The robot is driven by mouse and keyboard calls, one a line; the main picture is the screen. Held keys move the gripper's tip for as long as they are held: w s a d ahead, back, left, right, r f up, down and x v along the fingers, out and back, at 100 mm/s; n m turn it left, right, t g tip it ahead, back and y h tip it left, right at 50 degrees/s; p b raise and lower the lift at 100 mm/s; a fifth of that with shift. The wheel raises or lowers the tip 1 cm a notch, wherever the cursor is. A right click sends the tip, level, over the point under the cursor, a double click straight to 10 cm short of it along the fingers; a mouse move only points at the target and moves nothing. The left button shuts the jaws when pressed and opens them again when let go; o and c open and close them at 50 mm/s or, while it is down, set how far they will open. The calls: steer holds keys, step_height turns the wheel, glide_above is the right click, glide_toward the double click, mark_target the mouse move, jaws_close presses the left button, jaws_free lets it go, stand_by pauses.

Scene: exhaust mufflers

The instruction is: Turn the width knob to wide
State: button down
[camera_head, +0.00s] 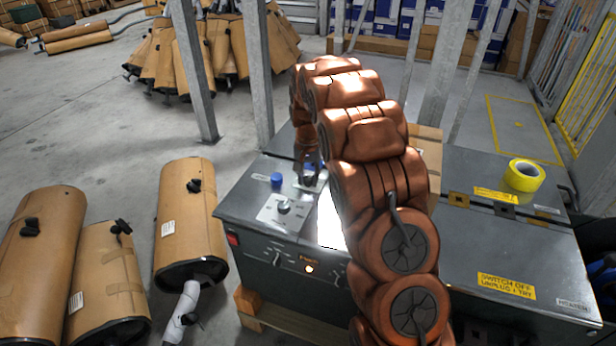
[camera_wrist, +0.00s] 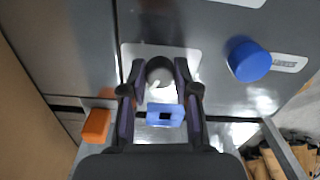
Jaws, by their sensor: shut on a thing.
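My gripper (camera_wrist: 160,92) is over the top of the grey machine (camera_wrist: 85,35). Its two fingers are shut on a dark round knob (camera_wrist: 160,71), one on each side. The knob sits on a white plate (camera_wrist: 131,52) whose markings I cannot read, so its setting cannot be told. In the head view my gripper (camera_head: 310,179) is small, pointing down, and hides this knob. A blue round knob or button (camera_head: 277,180) stands to its left, and it also shows in the wrist view (camera_wrist: 249,60). Another knob (camera_head: 284,207) sits on a pale plate nearer the front edge.
A blue square part (camera_wrist: 165,115) and an orange part (camera_wrist: 97,125) lie close to my fingers. A yellow tape roll (camera_head: 523,175) rests on the machine's right side. Metal posts (camera_head: 193,70) rise behind.

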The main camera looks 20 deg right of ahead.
mark_target(308, 178)
steer(key=shift+m, duration=1.6)
steer(key=c, duration=0.9)
jaws_free()
steer(key=shift+o, duration=0.2)
step_height(308, 178, up, 12)
